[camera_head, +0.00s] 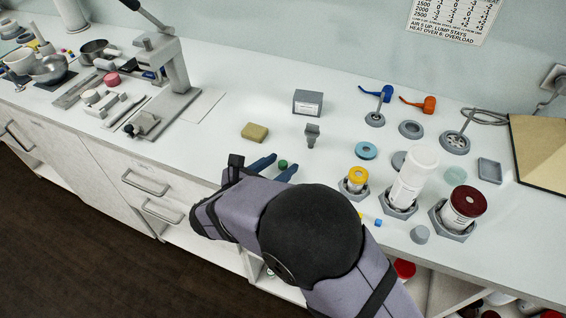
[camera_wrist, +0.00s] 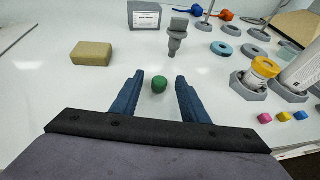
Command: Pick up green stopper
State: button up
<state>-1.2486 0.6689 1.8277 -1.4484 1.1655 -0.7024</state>
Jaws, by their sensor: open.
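The green stopper (camera_wrist: 159,85) is a small round piece on the white counter. It also shows in the head view (camera_head: 283,164), between the blue fingers. My gripper (camera_wrist: 157,78) is open, with one finger on each side of the stopper and a gap to each. In the head view my gripper (camera_head: 276,163) is low over the counter near its front edge, partly covered by my arm. The stopper seems to rest on the counter; I cannot tell the fingers' exact height.
A tan sponge-like block (camera_wrist: 91,54) lies to the left. A grey tool (camera_wrist: 177,37) and a grey labelled box (camera_wrist: 146,15) are beyond. A yellow-capped jar (camera_wrist: 262,72) stands to the right, with small coloured cubes (camera_wrist: 283,116) nearby. Counter around the stopper is clear.

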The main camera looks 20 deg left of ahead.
grip_shut()
notch_tip(320, 180, up, 10)
jog(key=shift+b, duration=0.4)
dwell(0.4)
